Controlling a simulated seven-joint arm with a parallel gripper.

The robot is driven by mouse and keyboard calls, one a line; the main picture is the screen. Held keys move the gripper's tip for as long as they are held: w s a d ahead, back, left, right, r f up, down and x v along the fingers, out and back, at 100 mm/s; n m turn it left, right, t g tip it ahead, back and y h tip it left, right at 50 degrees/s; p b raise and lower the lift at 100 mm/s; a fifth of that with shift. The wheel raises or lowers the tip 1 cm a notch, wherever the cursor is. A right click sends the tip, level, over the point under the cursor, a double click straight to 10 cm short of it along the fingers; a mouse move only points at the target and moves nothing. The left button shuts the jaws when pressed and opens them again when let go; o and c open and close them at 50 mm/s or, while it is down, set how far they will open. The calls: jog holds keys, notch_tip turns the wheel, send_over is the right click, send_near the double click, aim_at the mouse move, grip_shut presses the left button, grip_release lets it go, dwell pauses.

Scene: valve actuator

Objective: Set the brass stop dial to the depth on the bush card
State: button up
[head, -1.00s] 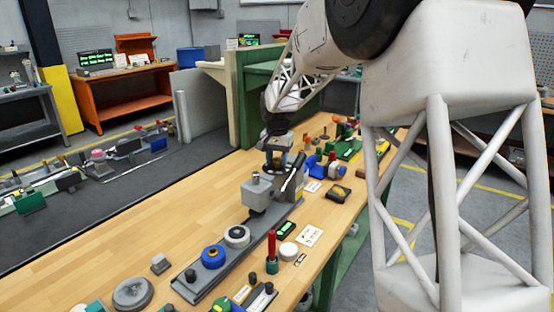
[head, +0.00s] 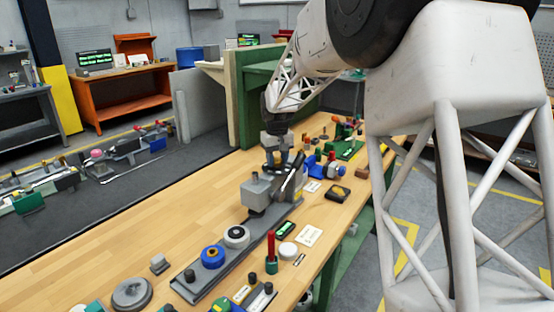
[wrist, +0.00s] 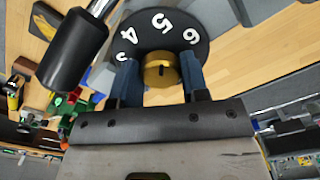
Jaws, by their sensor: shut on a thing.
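The brass stop dial (wrist: 160,70) shows in the wrist view as a round brass knob in front of a black disc (wrist: 160,33) with white numbers; 4, 5 and 6 are readable and another is partly hidden. My gripper (wrist: 158,82) has its two blue fingers on either side of the brass knob, shut on it. In the head view my gripper (head: 277,158) is at the top of the grey machine (head: 258,192), and the dial is too small to read there.
A black-handled lever (wrist: 72,50) stands close to my gripper's left in the wrist view. A blue ring (head: 212,257) and a pale ring (head: 236,236) sit on the machine's rail. A red-handled tool (head: 271,250) stands nearby. The bench's left side (head: 150,215) is mostly clear.

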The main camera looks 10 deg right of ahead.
aim_at(277, 160)
dwell(0.4)
jog(key=o, duration=0.9)
jog(key=shift+r, duration=0.1)
jog(key=shift+r, duration=3.85)
